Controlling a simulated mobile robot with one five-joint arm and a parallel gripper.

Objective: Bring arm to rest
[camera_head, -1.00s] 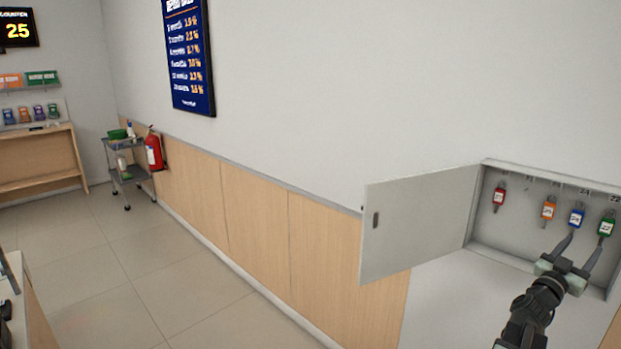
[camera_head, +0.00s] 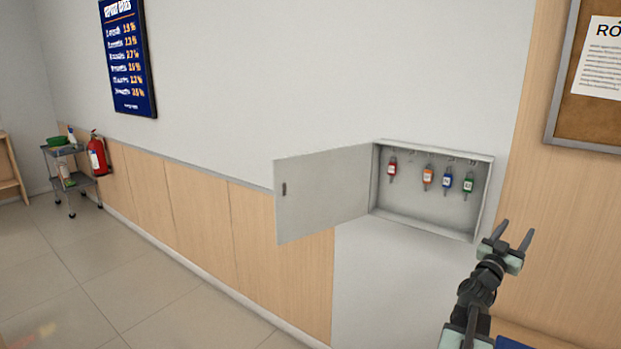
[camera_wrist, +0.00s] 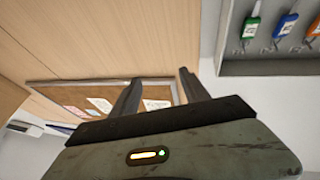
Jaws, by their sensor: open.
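My gripper (camera_head: 513,238) is open and empty, raised at the lower right of the head view, to the right of and below the key cabinet (camera_head: 425,224). The two fingers are apart with nothing between them. The wrist view also shows the open fingers (camera_wrist: 155,92). The cabinet's door (camera_head: 322,195) stands open to the left. Inside hang a red key tag (camera_head: 391,168), an orange key tag (camera_head: 427,176), a blue key tag (camera_head: 447,181) and a green key tag (camera_head: 468,184). My gripper is apart from all of them.
A cork board (camera_head: 585,122) with papers hangs on the right wall; it also shows in the wrist view (camera_wrist: 75,95). A dark blue rate board (camera_head: 128,58) hangs at left. A fire extinguisher (camera_head: 97,156) and a cart (camera_head: 68,178) stand far left. The floor between is clear.

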